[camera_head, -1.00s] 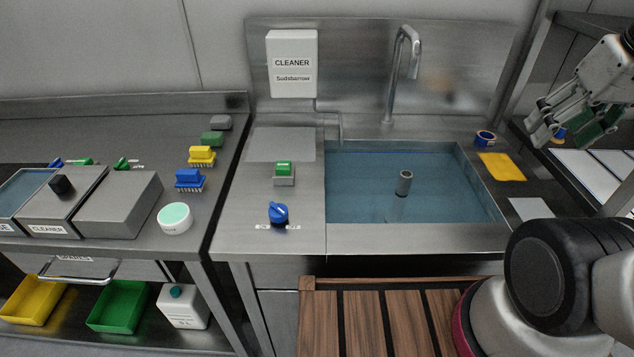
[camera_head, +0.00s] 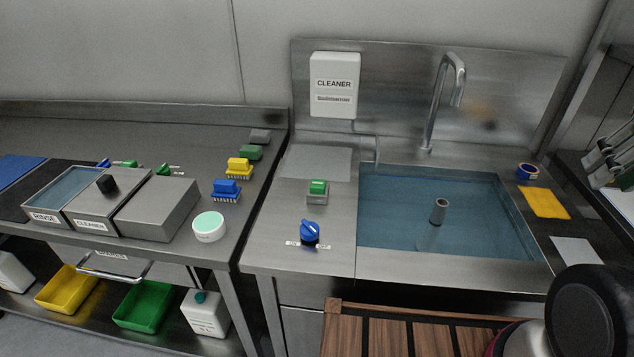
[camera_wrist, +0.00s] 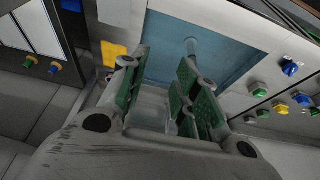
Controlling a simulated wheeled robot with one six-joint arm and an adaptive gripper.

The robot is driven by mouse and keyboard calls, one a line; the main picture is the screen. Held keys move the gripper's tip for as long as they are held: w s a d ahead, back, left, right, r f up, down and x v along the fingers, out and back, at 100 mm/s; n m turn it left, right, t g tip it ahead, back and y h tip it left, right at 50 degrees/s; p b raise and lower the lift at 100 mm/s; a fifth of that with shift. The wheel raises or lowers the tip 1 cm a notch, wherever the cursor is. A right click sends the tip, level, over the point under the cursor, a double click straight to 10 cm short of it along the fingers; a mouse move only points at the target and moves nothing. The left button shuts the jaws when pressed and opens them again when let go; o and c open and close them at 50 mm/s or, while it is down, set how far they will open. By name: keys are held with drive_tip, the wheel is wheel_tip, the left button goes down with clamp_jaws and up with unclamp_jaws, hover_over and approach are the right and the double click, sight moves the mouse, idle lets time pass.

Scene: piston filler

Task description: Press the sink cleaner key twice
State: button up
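The sink cleaner key appears to be the green key (camera_head: 317,187) on a small grey box, on the steel counter left of the sink, below the wall unit labelled CLEANER (camera_head: 334,85). It also shows small at the right of the wrist view (camera_wrist: 258,90). My gripper (camera_wrist: 160,88) is open and empty, its green-padded fingers apart over the sink's edge. It is far from the key. In the head view only part of my gripper (camera_head: 608,165) shows, at the right edge.
A blue knob (camera_head: 310,232) sits just in front of the key. The water-filled sink (camera_head: 400,205) with its tall tap (camera_head: 432,110) lies to the right. Brushes and a round tub (camera_head: 209,227) stand on the left counter. A wooden slatted surface (camera_head: 400,335) is below.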

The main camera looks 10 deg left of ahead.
clamp_jaws()
idle(1.1)
